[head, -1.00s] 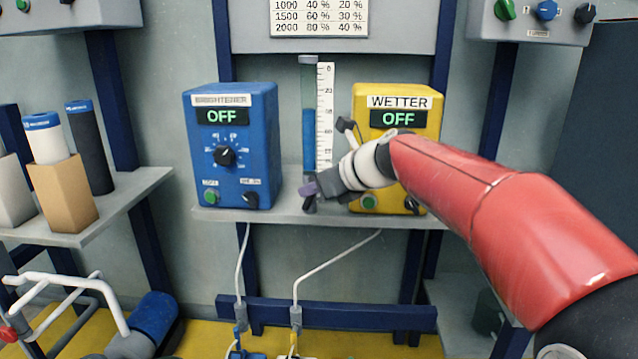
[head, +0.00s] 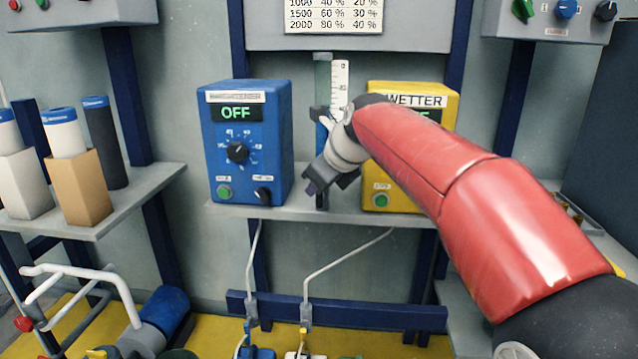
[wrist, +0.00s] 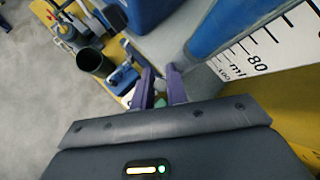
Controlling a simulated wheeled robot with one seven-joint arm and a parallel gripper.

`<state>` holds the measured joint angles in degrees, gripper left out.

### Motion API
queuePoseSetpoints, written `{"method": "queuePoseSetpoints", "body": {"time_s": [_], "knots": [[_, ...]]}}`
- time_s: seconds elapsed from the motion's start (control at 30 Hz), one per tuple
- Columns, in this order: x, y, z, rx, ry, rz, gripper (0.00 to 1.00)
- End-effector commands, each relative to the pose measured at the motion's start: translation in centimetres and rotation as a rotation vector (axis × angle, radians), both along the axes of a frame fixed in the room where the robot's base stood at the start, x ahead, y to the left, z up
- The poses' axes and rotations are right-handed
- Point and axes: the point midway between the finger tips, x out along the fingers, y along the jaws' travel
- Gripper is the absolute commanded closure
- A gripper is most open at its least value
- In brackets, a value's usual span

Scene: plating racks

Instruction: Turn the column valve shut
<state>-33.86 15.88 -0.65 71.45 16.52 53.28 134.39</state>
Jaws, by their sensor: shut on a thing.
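The clear measuring column (head: 323,75) stands between the blue and yellow boxes on the shelf, beside a white scale strip (head: 340,80). In the wrist view, blue liquid shows in the column (wrist: 225,30). My gripper (head: 316,188) is at the foot of the column, tilted down to the left. In the wrist view its purple fingers (wrist: 160,87) are close together around a small part at the foot, which I take to be the column valve. The valve is mostly hidden by my gripper, so its handle angle cannot be told.
The blue BRIGHTENER box (head: 247,145) reads OFF, close left of my gripper. The yellow WETTER box (head: 385,180) is close right, its display mostly covered by my arm. The shelf (head: 285,211) is narrow. White hoses (head: 345,265) hang below it.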

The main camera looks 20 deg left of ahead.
Motion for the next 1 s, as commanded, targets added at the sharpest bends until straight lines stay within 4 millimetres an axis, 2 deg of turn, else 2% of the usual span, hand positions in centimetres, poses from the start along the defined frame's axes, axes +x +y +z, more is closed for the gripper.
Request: {"method": "queuePoseSetpoints", "body": {"time_s": [0.17,0.2,0.33,0.67,1.0], "knots": [[0.1,-0.1,0.0,0.000,-0.003,-0.002,1.00],[0.1,-0.1,0.0,0.000,-0.003,-0.002,0.83],[0.1,-0.1,0.0,0.001,-0.001,-0.002,0.66],[-0.1,-0.3,0.4,0.003,-0.003,-0.002,0.65],[-2.3,-3.2,4.4,0.003,-0.003,-0.002,0.65]]}}
